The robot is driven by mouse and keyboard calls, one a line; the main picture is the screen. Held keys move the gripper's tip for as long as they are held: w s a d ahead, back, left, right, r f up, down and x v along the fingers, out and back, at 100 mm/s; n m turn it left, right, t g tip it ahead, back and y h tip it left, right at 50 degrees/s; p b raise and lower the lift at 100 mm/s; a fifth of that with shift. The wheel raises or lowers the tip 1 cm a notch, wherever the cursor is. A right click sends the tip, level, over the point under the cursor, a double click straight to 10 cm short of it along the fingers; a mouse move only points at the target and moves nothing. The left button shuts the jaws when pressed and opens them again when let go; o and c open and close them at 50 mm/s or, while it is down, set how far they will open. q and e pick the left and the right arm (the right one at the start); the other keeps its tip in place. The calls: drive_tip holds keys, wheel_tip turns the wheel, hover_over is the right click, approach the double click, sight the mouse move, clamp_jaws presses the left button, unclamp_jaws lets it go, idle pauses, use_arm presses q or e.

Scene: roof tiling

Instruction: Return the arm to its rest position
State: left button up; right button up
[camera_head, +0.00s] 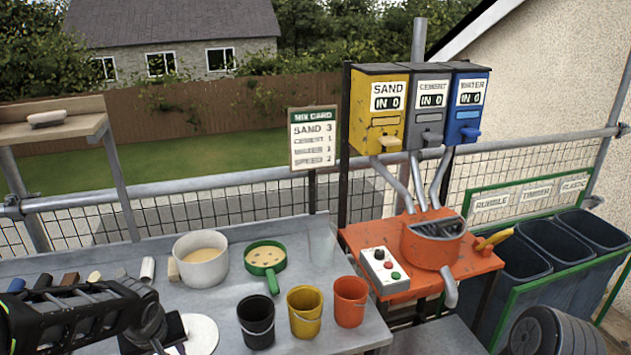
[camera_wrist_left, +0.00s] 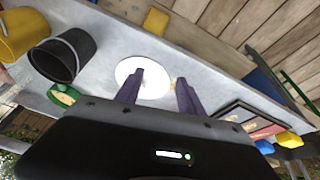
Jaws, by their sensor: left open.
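My left arm comes in from the left in the head view, low over the left part of the grey bench (camera_head: 225,300). My left gripper (camera_head: 158,330) is over the bench beside a white round disc (camera_head: 203,335). In the left wrist view its two purple fingers (camera_wrist_left: 159,92) are apart with nothing held between them. The white disc (camera_wrist_left: 150,78) lies beyond the fingertips there. My right gripper is not in view.
Black (camera_head: 256,320), yellow (camera_head: 305,311) and red (camera_head: 350,301) buckets stand along the bench's front right. A white pot (camera_head: 200,260) and green-rimmed sieve (camera_head: 265,258) sit behind. An orange mixer (camera_head: 433,240) stands further right. Open air lies above the bench.

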use_arm(q)
drive_tip(key=s+d+f+m+t+h, duration=0.1)
drive_tip(key=d+f+m+h, duration=0.35)
drive_tip(key=d+f, duration=1.1)
drive_tip(key=s+d+f+g, duration=0.1)
drive_tip(key=s+d+f, duration=0.2)
drive_tip(key=s, duration=0.3)
drive_tip(key=s+d+f+g, duration=0.1)
drive_tip(key=s+d+f, duration=0.2)
drive_tip(key=s+f, duration=0.2)
drive_tip(key=s+d+f+g+h, duration=0.1)
drive_tip(key=s+d+f+g, duration=0.1)
drive_tip(key=s+f, duration=0.3)
drive_tip(key=s+d, duration=0.1)
drive_tip(key=s, duration=0.3)
drive_tip(key=shift+d, duration=0.25)
